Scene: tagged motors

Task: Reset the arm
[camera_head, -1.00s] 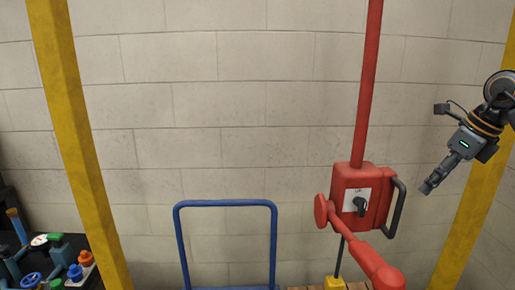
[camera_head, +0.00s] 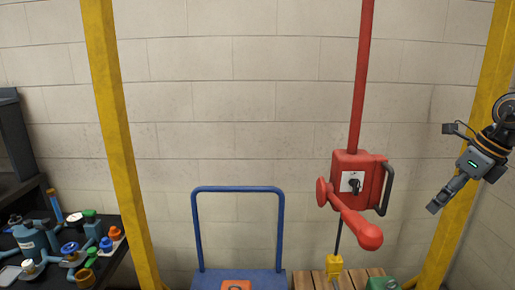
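My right gripper (camera_head: 440,201) is at the right side of the head view, raised in front of the yellow post and pointing down and left. It is apart from everything else and holds nothing that I can see. Its fingers are small and seen from the side, so I cannot tell whether they are open or shut. My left gripper and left arm are not in view.
A red hoist box (camera_head: 346,165) hangs right of centre on a red column, with a red arm (camera_head: 352,216) sticking out. A blue cart handle (camera_head: 239,189) stands below centre. Yellow posts (camera_head: 118,130) flank the scene. A cluttered dark bench (camera_head: 108,262) is at lower left.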

